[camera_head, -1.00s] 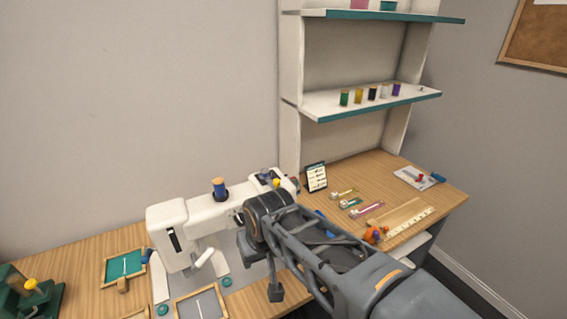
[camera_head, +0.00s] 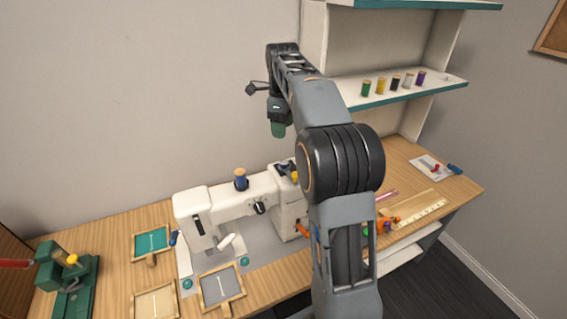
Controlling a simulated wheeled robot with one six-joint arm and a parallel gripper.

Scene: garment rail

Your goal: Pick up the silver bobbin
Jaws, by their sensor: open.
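A pale, silvery-white spool (camera_head: 408,81) stands upright in the row on the middle shelf, between a black one and a purple one. A tiny pale item (camera_head: 446,80) lies farther right on the same shelf. I cannot tell for sure which of these is the silver bobbin. My gripper (camera_head: 278,130) hangs downward at the upper middle, above the sewing machine and well left of the shelf. Its end looks dark green and small; nothing is clearly seen held between the fingers.
The white sewing machine (camera_head: 225,205) carries a blue spool (camera_head: 240,180) on top. The shelf unit (camera_head: 418,96) stands behind my arm on the right. Framed pieces (camera_head: 220,287) lie at the front left. A green device (camera_head: 68,285) stands at far left. Rulers (camera_head: 415,217) lie on the right tabletop.

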